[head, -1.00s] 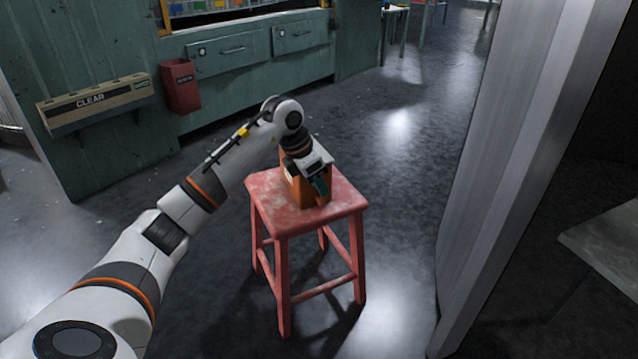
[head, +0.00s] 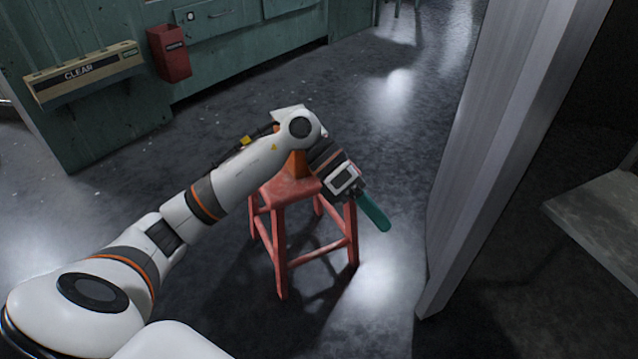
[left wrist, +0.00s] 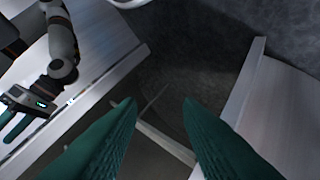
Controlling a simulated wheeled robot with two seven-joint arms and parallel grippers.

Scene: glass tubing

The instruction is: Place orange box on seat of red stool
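The red stool (head: 283,190) stands upright on the dark floor in the middle of the head view. The orange box (head: 297,164) is on its seat, mostly hidden behind my left arm. My left gripper (head: 375,212) is off to the right of the box and in front of the stool, with green fingers pointing down and right. In the left wrist view its fingers (left wrist: 160,110) are apart with nothing between them, and neither box nor stool shows there. My right gripper (left wrist: 12,122) shows at the left edge of that view, its green fingers partly cut off.
A green cabinet (head: 235,50) with a red bin (head: 169,55) and a "CLEAR" rack (head: 82,75) is behind left. The floor around the stool is open.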

